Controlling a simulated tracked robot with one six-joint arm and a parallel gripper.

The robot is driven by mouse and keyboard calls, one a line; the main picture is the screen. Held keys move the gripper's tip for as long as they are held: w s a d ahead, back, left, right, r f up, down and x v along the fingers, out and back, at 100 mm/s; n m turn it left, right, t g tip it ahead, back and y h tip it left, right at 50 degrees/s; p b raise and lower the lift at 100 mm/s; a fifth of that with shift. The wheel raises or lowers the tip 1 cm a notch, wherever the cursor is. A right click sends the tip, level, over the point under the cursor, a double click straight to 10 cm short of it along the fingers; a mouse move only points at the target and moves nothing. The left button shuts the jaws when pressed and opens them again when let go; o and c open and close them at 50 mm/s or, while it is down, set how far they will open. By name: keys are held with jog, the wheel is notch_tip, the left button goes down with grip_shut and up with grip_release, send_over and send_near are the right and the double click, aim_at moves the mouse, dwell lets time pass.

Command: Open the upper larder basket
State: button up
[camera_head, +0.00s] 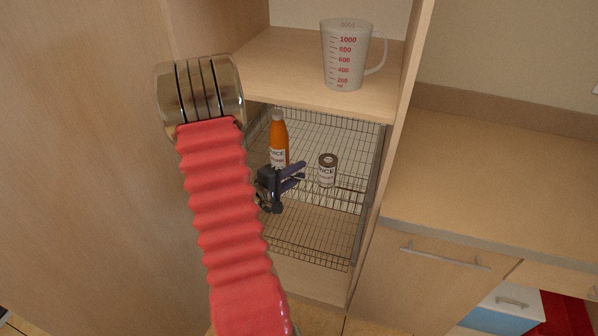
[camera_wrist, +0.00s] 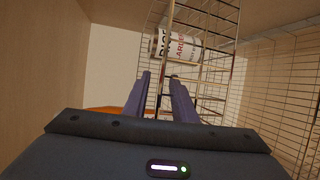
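The upper larder basket (camera_head: 352,134) is a wire basket inside the tall cabinet, below a wooden shelf. It holds an orange bottle (camera_head: 279,142) and a can (camera_head: 327,170). My gripper (camera_head: 303,172) is in front of the basket, its two purple fingers pointing at it. In the wrist view, my gripper (camera_wrist: 160,76) has its fingers apart, with a wire of the basket (camera_wrist: 206,80) showing between them. I cannot tell whether the fingers touch the wire. A labelled can (camera_wrist: 178,46) lies beyond the fingertips.
A second wire basket (camera_head: 310,252) is lower in the cabinet. A measuring jug (camera_head: 343,62) stands on the shelf above. A wooden panel (camera_head: 90,130) is at left. A counter (camera_head: 490,190) with a handled front below is at right.

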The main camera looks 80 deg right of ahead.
jog(key=shift+s+d+f, duration=0.1)
jog(key=shift+s+d, duration=0.1)
jog(key=shift+d, duration=0.15)
jog(key=c, duration=0.6)
grip_shut()
jog(key=shift+a+f, duration=0.1)
jog(key=shift+f, duration=0.05)
dwell(0.6)
